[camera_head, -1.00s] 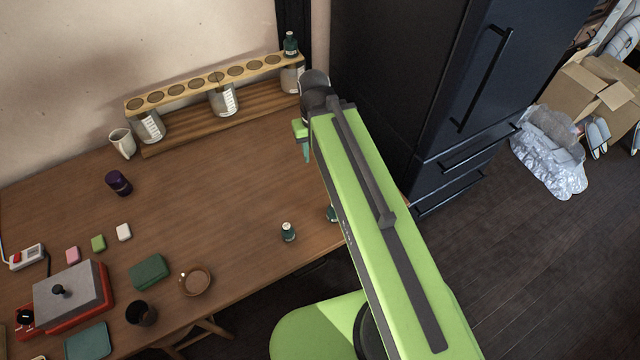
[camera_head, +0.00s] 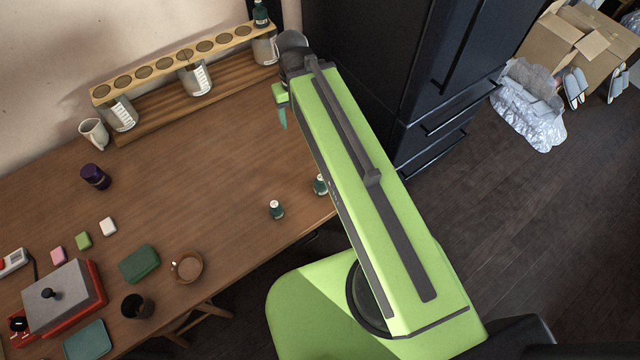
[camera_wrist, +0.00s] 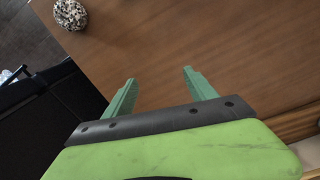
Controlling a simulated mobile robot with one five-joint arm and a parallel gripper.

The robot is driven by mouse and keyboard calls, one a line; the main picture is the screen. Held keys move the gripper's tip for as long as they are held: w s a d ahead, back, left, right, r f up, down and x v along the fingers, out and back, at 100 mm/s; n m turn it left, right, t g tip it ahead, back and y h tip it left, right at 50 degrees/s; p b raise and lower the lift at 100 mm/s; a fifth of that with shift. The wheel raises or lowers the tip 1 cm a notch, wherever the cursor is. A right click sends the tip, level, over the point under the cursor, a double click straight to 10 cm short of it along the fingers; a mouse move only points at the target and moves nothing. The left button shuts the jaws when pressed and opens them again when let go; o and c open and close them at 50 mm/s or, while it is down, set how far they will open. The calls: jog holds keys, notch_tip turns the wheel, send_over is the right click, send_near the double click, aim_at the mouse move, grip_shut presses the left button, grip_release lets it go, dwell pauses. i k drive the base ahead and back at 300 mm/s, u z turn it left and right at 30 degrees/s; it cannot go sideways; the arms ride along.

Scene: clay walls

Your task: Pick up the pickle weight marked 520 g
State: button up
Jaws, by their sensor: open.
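Two small dark green bottle-like pieces with pale labels, one (camera_head: 277,210) and another (camera_head: 320,185), stand near the table's right front edge, the second beside my arm. A similar one (camera_head: 261,14) stands on top of the rack. Their marks are too small to read, so I cannot tell which thing is the 520 g weight. My gripper (camera_head: 283,108) is above the table's right side, beyond the two pieces, partly hidden by my arm. In the wrist view my gripper (camera_wrist: 158,78) is open and empty over bare wood. A speckled round thing (camera_wrist: 70,14) is near the table edge there.
A wooden rack (camera_head: 150,72) with holes and labelled jars stands at the back wall. A dark fridge (camera_head: 365,80) stands right of the table. The table's middle is clear.

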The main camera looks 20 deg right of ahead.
aim_at(320, 189)
jog(key=u, duration=0.4)
jog(key=k, duration=1.35)
jog(key=u, duration=0.8)
jog(key=i, duration=0.7)
jog(key=u, duration=0.5)
